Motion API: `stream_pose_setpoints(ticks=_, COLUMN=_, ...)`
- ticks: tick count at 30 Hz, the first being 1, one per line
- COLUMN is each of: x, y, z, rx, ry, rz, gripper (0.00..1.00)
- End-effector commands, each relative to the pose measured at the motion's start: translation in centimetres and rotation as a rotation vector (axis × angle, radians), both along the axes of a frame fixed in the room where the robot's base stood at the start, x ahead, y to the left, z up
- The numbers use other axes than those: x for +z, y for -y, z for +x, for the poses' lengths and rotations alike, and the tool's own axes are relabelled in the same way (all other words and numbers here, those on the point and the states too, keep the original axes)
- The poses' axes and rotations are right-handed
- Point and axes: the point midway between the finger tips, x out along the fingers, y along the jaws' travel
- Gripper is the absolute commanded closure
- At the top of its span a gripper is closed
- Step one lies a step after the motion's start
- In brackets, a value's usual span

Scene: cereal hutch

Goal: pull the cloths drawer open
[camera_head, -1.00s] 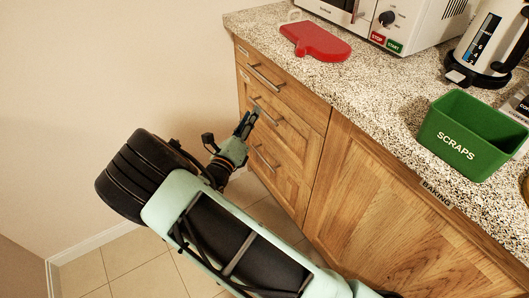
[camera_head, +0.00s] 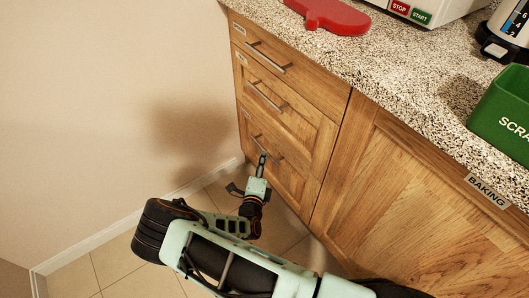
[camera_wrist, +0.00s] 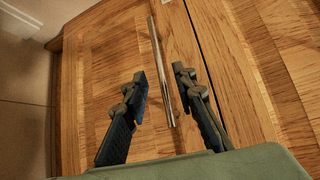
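A stack of three wooden drawers stands at the cabinet's left end. The top drawer (camera_head: 312,78), middle drawer (camera_head: 300,125) and bottom drawer (camera_head: 285,180) look shut, each with a metal bar handle. Their small labels are too small to read, so I cannot tell which is the cloths drawer. My gripper (camera_head: 262,158) is at the bottom drawer's handle (camera_head: 272,150). In the wrist view my gripper (camera_wrist: 160,75) is open, with a bar handle (camera_wrist: 163,80) running between its two fingers. I cannot tell whether either finger touches it.
A cupboard door labelled BAKING (camera_head: 487,190) is right of the drawers. The speckled worktop (camera_head: 400,90) above carries a red item (camera_head: 328,16), a green scraps bin (camera_head: 505,115), a kettle and a microwave. A wall (camera_head: 120,110) is at left, with bare tiled floor below.

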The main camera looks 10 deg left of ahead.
Motion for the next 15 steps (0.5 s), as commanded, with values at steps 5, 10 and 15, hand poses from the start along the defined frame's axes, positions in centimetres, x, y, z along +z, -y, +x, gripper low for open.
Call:
stream_pose_setpoints(ticks=5, x=-0.8, y=-0.2, z=3.4, rx=-0.003, ry=0.001, rz=0.003, gripper=0.75)
stream_pose_setpoints(ticks=10, x=-0.9, y=-0.3, z=5.3, rx=-0.002, ry=0.001, rz=0.003, gripper=0.75)
stream_pose_setpoints(ticks=15, x=-0.8, y=-0.4, z=5.9, rx=-0.001, ry=0.000, rz=0.002, gripper=0.75)
